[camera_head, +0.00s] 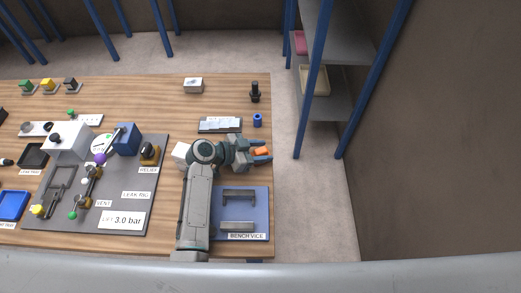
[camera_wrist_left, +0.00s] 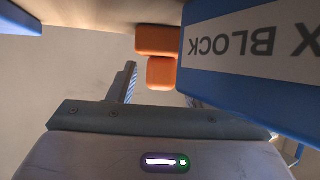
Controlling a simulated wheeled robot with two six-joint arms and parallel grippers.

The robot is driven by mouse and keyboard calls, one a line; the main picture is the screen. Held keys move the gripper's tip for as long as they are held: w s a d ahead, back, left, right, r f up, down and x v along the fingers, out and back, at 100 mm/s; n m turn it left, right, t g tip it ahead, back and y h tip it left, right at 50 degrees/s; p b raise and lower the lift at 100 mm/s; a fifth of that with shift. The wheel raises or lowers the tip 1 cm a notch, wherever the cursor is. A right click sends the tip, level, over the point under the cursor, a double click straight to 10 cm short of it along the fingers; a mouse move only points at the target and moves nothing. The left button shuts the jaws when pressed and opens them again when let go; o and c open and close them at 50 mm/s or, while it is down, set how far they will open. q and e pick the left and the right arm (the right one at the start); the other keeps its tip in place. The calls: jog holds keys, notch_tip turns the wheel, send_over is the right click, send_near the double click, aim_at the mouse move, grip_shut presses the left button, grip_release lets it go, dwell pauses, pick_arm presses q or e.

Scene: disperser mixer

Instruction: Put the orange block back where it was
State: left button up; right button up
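The orange block (camera_head: 262,151) is near the right edge of the wooden table, above the bench vice in the head view. In the left wrist view the orange block (camera_wrist_left: 157,41) shows as two stacked orange parts near the top middle, close to the wood surface. My left gripper (camera_head: 258,152) reaches right, with its fingers around the block. In the wrist view a finger left of the block stands apart from it; the other is largely hidden behind a blue piece (camera_wrist_left: 250,95) labelled "X BLOCK". My right gripper is not in view.
The bench vice (camera_head: 239,196) on a blue mat lies below the gripper. A blue cylinder (camera_head: 257,120) and a dark upright item (camera_head: 255,92) stand above it. A grey test rig board (camera_head: 120,190) is at left. A shelf (camera_head: 340,100) stands beyond the table's right edge.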

pick_arm(q)
jog(key=shift+r, duration=0.1)
jog(key=shift+a, duration=0.1)
jog(key=b+v, duration=0.3)
jog(key=v, duration=0.7)
jog(key=shift+s+a+r, duration=0.1)
jog(key=shift+a+r, duration=0.05)
jog(key=shift+a, duration=0.15)
jog(key=shift+s+a+r+b, duration=0.2)
jog(key=shift+a+r+b, duration=0.1)
jog(key=shift+a, duration=0.05)
jog(key=shift+r, duration=0.1)
